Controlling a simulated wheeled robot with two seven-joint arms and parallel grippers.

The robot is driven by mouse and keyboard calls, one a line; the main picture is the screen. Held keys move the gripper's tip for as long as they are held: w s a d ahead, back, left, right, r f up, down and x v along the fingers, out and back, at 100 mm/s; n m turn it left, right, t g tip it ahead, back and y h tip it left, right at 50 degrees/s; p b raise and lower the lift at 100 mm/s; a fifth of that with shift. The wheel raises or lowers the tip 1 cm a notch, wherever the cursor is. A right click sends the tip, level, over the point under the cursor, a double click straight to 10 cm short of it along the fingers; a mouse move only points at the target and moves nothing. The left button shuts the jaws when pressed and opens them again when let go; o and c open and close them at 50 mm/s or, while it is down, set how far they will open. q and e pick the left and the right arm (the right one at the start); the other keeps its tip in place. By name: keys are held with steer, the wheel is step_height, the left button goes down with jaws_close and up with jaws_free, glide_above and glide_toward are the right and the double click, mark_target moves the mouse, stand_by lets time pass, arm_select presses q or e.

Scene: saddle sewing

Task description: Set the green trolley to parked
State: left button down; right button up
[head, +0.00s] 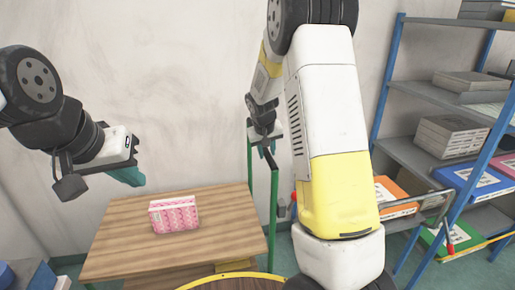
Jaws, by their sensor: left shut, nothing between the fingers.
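The green trolley has a wooden deck (120,235) and an upright green handle frame (273,205) on its right side. It stands in front of the wall, left of centre. A pink patterned box (174,214) lies on the deck. My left gripper (127,176) is shut and empty, above the deck's back left part. My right gripper (266,147) is at the top of the green handle frame. Its fingers are small and partly hidden, so I cannot tell whether they hold the frame. The trolley's wheels are out of view.
A blue-framed shelf (381,85) with stacked books and an orange box (388,192) stands on the right. A round wooden surface with a yellow rim (225,275) is at the bottom, close in front of the trolley. My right arm hides much of the centre.

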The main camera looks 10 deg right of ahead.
jaws_close()
stand_by(1.1)
